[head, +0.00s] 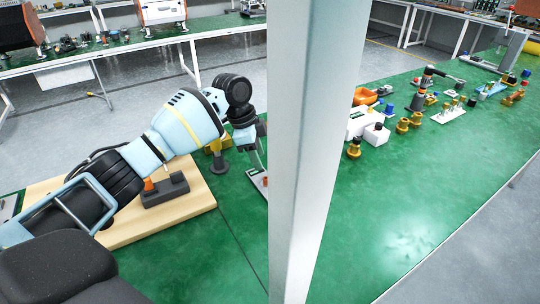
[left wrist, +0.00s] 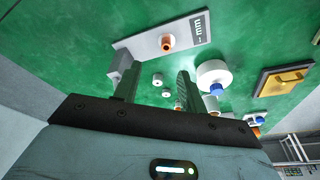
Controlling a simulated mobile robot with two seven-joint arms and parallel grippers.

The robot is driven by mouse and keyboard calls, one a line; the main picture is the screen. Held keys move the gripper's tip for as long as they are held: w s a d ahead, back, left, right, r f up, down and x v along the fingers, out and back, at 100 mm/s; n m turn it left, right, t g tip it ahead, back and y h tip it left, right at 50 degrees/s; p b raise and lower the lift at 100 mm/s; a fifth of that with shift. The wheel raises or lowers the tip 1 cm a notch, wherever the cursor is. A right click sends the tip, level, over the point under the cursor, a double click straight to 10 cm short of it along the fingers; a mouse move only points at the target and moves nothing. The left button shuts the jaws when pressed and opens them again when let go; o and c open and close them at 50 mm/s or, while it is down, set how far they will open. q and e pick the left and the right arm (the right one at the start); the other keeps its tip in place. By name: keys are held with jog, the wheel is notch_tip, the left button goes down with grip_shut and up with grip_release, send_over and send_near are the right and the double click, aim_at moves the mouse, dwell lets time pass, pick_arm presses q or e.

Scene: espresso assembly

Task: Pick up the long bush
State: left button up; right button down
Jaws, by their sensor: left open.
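I cannot say for certain which part is the long bush. In the left wrist view an orange-brown hollow cylinder (left wrist: 168,42) is on a pale plate marked "mm" (left wrist: 150,47), beyond my fingertips. Two small white ring-like pieces (left wrist: 157,79) lie on the green mat, seen between my fingers. A copper-coloured part (left wrist: 180,105) is partly hidden beside the right-hand finger. My left gripper (left wrist: 156,82) is open with nothing between its fingers. In the head view my left gripper (head: 256,160) points down at the mat, partly cut off by the pillar. My right gripper is not in view.
A white round container with a blue knob (left wrist: 213,75) stands close to the right-hand finger. A wooden board (head: 185,207) bears a dark block (head: 165,191). A pale pillar (head: 310,150) blocks the middle. Several parts crowd the right bench; its front (head: 375,230) is clear.

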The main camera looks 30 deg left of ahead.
pick_arm(q)
jog(key=shift+s+a+x, duration=0.1)
jog(key=shift+a+x, duration=0.05)
jog(key=shift+x, duration=1.8)
jog(key=shift+s+a+x, duration=0.15)
jog(key=shift+a+x, duration=0.05)
jog(key=shift+x, duration=1.8)
jog(key=shift+f, duration=0.1)
grip_shut()
